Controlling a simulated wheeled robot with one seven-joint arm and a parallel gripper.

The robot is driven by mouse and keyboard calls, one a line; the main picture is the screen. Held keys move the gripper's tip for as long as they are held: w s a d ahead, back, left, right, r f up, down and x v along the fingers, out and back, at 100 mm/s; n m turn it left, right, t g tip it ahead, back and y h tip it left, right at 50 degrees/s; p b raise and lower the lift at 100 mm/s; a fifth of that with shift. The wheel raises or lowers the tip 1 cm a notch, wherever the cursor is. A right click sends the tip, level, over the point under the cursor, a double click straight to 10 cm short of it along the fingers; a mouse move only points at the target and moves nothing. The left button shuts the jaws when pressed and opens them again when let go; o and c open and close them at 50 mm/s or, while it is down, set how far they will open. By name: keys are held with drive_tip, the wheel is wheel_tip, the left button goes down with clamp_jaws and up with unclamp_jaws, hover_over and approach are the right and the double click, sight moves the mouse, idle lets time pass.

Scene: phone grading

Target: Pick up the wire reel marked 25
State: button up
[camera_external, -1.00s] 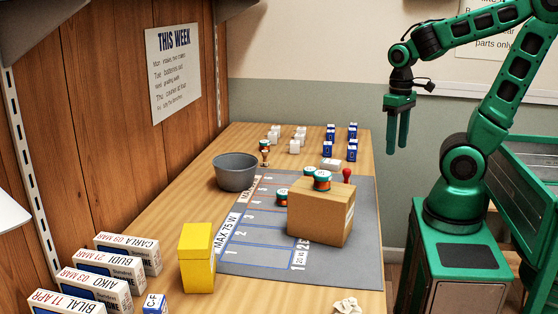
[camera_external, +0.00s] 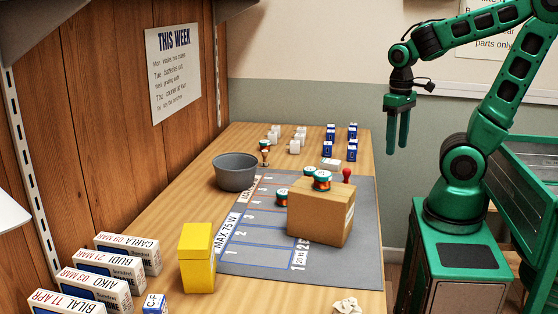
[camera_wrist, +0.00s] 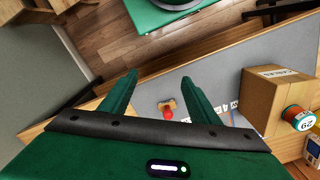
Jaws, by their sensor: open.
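Another reel (camera_external: 281,196) shows beside the box's left side, partly hidden. A further reel (camera_external: 264,145) is at the back, near the grey bowl. In the wrist view, a reel (camera_wrist: 302,119) at the right carries a number that looks like 29 or 25; I cannot read it surely. My gripper (camera_external: 397,151) is open and empty, high to the right of the table; its fingers (camera_wrist: 158,80) also show in the wrist view.
The cardboard box (camera_external: 318,218) stands on the grey marked mat (camera_external: 262,250). A red-handled stamp (camera_external: 347,175) stands behind it. A grey bowl (camera_external: 235,176) is left, a yellow box (camera_external: 197,260) at front. Blue and white small boxes fill the back. The mat's front is clear.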

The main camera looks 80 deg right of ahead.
sight(283, 196)
drive_tip(key=w+f+m+y, duration=0.2)
drive_tip(key=w+f+m, duration=0.1)
drive_tip(key=w, duration=0.5)
drive_tip(key=w+a+f+m+y, duration=0.1)
drive_tip(key=w+f+m+y, duration=0.1)
drive_tip(key=w, duration=0.5)
drive_tip(key=w+a+f+m+y, duration=0.1)
drive_tip(key=w+f+m+y, duration=0.2)
drive_tip(key=w+f, duration=0.2)
drive_tip(key=shift+w+m+t, duration=0.4)
drive_tip(key=shift+w, duration=1.4)
drive_tip(key=w+m+y, duration=0.1)
drive_tip(key=w+f+m+t+y, duration=0.1)
drive_tip(key=w, duration=0.1)
drive_tip(key=w+f+m+y, duration=0.1)
drive_tip(key=m+y, duration=0.1)
drive_tip(key=shift+w+d+t, duration=0.2)
drive_tip(key=shift+w+t, duration=0.2)
drive_tip(key=shift+w+d+m+t+y, duration=0.35)
drive_tip(key=shift+w+m+t+y, duration=0.15)
drive_tip(key=shift+w+m+y, duration=0.3)
drive_tip(key=shift+x, duration=5.35)
drive_tip(key=shift+r, duration=0.1)
drive_tip(key=c, duration=1.1)
